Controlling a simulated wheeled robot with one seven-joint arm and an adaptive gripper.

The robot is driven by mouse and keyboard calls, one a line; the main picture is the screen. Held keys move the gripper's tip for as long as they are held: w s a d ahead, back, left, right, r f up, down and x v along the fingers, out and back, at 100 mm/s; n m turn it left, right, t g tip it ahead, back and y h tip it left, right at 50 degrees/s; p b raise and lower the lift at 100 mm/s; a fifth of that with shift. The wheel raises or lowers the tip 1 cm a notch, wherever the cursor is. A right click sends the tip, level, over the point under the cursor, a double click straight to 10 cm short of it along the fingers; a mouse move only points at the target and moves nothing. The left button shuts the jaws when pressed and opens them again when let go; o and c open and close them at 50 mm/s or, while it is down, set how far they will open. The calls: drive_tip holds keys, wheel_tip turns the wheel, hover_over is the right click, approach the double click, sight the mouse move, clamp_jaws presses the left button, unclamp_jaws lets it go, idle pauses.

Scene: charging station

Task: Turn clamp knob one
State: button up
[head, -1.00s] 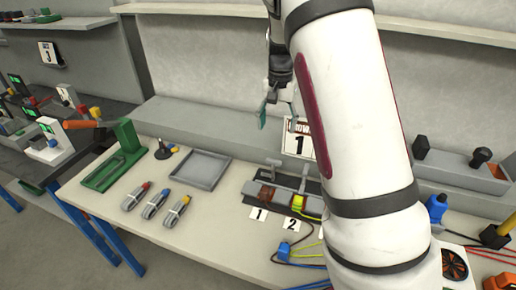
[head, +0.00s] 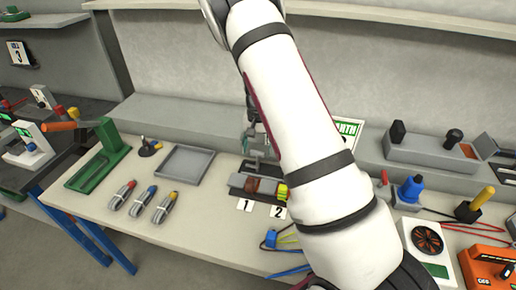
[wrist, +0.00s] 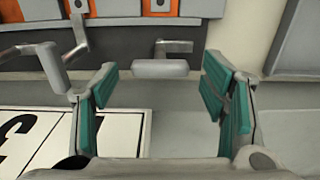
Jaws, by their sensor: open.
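The clamp fixture (head: 237,181) stands on the bench, with number cards 1 (head: 244,204) and 2 (head: 278,211) in front. My gripper (head: 254,143) is above and behind the clamp-one end, partly hidden by my arm. In the wrist view my gripper (wrist: 160,95) is open, with teal pads on both fingers. The grey knob of clamp one (wrist: 160,69) shows between the fingers' directions, just beyond the tips; contact is not visible. Two more grey clamp handles (wrist: 45,62) are to its left. Orange blocks (wrist: 160,7) sit in the dark fixture.
A grey tray (head: 184,163) lies left of the fixture, and it shows at upper right in the wrist view (wrist: 297,40). A white sign (head: 348,128) stands behind the fixture. Cable bundles (head: 140,205) and a green stand (head: 112,140) are at left.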

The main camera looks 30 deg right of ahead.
drive_tip(key=shift+f, duration=0.25)
drive_tip(key=c, duration=1.1)
drive_tip(key=shift+c, duration=0.2)
